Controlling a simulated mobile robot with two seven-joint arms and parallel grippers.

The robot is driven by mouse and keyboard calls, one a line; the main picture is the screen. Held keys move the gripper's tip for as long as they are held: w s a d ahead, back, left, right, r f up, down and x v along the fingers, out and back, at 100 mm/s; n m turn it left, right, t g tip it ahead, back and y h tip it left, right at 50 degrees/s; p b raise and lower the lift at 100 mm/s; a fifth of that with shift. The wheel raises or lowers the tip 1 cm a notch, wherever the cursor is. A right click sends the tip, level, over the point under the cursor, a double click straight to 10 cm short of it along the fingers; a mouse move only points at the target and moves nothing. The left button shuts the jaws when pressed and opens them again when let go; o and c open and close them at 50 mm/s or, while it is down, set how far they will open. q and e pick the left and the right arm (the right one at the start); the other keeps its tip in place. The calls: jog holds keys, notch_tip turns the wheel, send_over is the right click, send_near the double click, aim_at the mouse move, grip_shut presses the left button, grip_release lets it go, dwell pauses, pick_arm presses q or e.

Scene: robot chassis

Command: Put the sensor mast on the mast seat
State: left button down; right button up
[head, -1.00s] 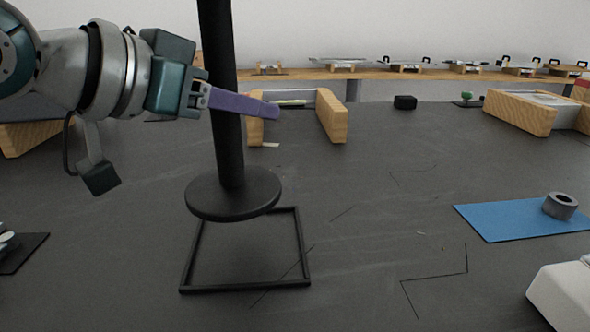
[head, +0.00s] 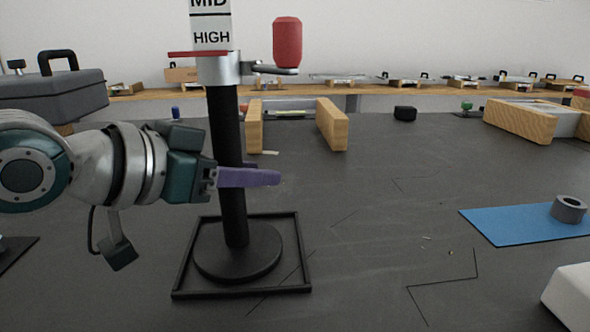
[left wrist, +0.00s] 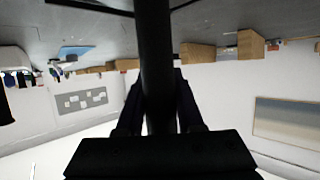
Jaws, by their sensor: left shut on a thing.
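The sensor mast (head: 229,130) is a black pole on a round black base, with a silver collar, a white sign reading MID and HIGH, and a red cylinder on a side arm. It stands upright. Its base lies within the mast seat (head: 305,262), a square black frame on the dark tabletop; I cannot tell if it touches the surface. My left gripper (head: 245,177), with purple fingers, is shut on the pole at mid height. The left wrist view shows the pole (left wrist: 155,60) between the dark fingers. My right gripper is not in view.
A blue mat (head: 500,232) with a grey ring (head: 568,209) lies at the right. Wooden blocks (head: 332,124) stand behind the mast. A dark grey case (head: 55,95) is at the back left.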

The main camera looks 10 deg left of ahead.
pick_arm(q)
jog(key=c, duration=0.5)
grip_release()
jog(key=shift+c, duration=0.2)
jog(key=shift+r, duration=0.1)
jog(key=shift+s+a+r, duration=0.15)
jog(key=shift+s, duration=0.1)
jog(key=p+v, duration=0.3)
jog(key=v, duration=0.8)
jog(key=shift+s, duration=0.15)
